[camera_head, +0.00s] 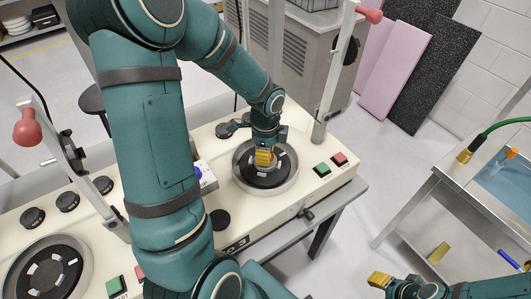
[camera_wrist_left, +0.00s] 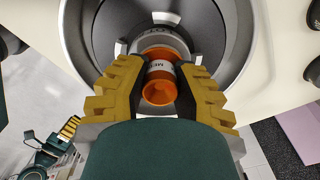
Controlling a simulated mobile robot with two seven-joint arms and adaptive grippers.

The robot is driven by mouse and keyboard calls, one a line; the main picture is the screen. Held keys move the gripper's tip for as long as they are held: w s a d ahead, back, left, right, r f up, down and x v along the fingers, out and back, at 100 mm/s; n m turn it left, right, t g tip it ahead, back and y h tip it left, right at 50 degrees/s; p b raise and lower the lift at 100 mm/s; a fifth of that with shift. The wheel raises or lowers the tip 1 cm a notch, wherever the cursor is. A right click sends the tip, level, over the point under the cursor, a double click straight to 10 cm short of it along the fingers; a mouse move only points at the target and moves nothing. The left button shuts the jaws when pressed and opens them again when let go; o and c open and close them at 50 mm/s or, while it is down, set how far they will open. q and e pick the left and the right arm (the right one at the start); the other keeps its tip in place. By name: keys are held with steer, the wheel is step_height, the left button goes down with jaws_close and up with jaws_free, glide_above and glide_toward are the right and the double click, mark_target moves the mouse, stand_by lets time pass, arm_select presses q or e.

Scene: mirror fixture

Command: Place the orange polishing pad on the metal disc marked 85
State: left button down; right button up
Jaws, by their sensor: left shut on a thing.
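An orange polishing pad (camera_wrist_left: 160,82), a rounded orange body with a white label, sits between my left gripper's fingers (camera_wrist_left: 158,88) in the left wrist view. The yellow fingers are shut on it. Just below it is a grey metal disc (camera_wrist_left: 166,40) inside a dark round bowl; I cannot read its marking or tell whether the pad touches it. In the head view my left gripper (camera_head: 264,157) points down over this bowl (camera_head: 291,177) and hides most of the pad. My right gripper (camera_head: 380,280) is low at the right, with yellow fingertips, its opening unclear.
A second bowl (camera_head: 84,275) is on the left machine. A metal table (camera_head: 460,210) with a green hose (camera_head: 505,124) stands at the right.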

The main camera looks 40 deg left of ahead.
arm_select(q)
steer(key=shift+r, duration=0.1)
steer(key=c, duration=0.8)
jaws_free()
steer(key=shift+r, duration=0.1)
step_height(320, 180, up, 12)
steer(key=shift+f+p, duration=0.1)
steer(key=shift+p, duration=1.05)
